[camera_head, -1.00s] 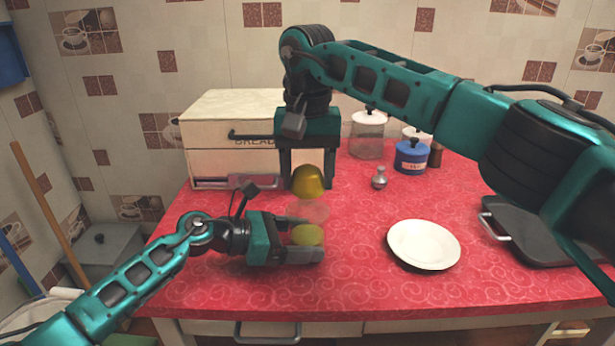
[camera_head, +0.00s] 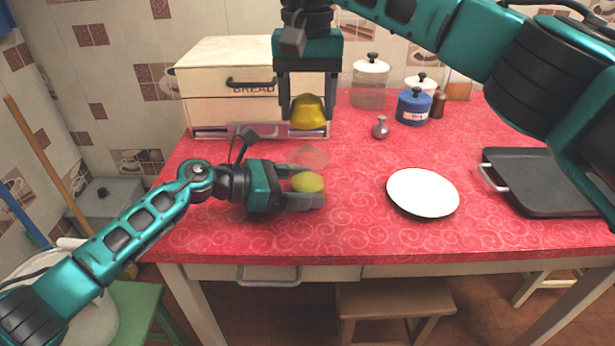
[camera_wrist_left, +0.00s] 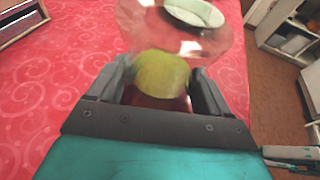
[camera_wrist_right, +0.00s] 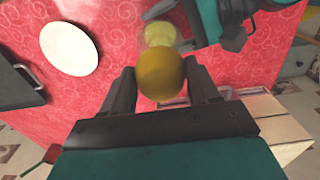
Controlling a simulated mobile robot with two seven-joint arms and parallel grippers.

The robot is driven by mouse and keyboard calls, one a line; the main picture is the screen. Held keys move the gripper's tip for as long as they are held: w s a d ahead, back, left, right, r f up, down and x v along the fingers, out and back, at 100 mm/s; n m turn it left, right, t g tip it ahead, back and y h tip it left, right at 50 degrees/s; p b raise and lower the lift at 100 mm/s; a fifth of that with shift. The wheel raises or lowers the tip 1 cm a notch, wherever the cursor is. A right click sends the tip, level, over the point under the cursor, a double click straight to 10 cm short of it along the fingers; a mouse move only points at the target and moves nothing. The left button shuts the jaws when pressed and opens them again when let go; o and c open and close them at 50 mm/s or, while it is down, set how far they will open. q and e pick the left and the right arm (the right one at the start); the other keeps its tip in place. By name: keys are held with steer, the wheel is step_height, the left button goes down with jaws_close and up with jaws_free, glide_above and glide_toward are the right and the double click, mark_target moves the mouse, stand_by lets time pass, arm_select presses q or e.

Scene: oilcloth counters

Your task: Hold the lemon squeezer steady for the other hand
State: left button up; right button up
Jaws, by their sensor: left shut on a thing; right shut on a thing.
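The lemon squeezer shows as a yellow-green rounded part (camera_head: 307,182) with a clear, pinkish see-through disc (camera_head: 308,157) beside it. My left gripper (camera_head: 305,188) is shut on it, low over the red cloth. In the left wrist view the yellow-green part (camera_wrist_left: 162,74) sits between the jaws, with the see-through disc just beyond. My right gripper (camera_head: 308,108) is shut on a yellow dome-shaped lemon piece (camera_head: 307,112). It hangs above the squeezer, apart from it. The right wrist view shows the lemon piece (camera_wrist_right: 162,75) between the jaws.
A white plate (camera_head: 423,192) lies right of the squeezer. A dark tray (camera_head: 540,182) with a metal handle is farther right. A bread box (camera_head: 225,75) stands behind my grippers. Canisters, including a blue one (camera_head: 413,107), and a small metal shaker (camera_head: 380,128) are at the back.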

arm_select(q)
steer(key=o, duration=0.7)
steer(key=shift+a, duration=0.1)
